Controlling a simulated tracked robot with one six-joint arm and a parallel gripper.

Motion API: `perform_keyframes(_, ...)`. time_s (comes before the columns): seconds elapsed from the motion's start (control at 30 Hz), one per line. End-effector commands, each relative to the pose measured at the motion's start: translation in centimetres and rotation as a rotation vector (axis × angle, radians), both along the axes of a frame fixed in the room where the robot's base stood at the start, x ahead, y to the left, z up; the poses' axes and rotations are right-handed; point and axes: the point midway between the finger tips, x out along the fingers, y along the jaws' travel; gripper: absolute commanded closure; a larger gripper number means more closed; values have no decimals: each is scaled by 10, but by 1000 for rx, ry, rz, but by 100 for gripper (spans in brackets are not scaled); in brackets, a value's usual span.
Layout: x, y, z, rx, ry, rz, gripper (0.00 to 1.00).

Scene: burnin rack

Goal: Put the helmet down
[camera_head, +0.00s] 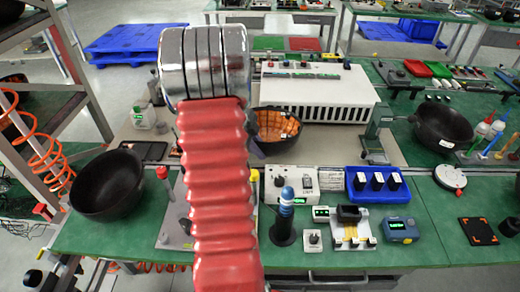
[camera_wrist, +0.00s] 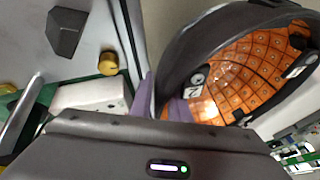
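The helmet (camera_head: 285,126) is a dark shell with an orange padded lining, in the middle of the head view just right of my red arm. Its open side faces the camera. In the wrist view the helmet (camera_wrist: 240,75) fills the upper right. My gripper's purple fingers (camera_wrist: 163,100) sit on either side of its dark rim, so the gripper is shut on the rim. In the head view my arm hides most of the gripper (camera_head: 256,143). I cannot tell whether the helmet's underside touches the table.
Black bowl-like shells stand on the green table at left (camera_head: 107,184) and right (camera_head: 443,122). A white ribbed box (camera_head: 320,95) is behind the helmet. A blue tray (camera_head: 377,185), a dark cylinder (camera_head: 284,222) and small devices crowd the front. Some beige surface (camera_head: 330,150) beside the helmet is clear.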

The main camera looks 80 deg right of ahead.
Motion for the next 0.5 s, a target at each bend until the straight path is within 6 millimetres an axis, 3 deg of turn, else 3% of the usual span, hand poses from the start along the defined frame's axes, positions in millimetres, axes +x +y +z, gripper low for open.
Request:
perform_keyframes(0.2,0,0,0,0,0,0,69)
perform_keyframes(0.5,0,0,2,0,0,-1,69)
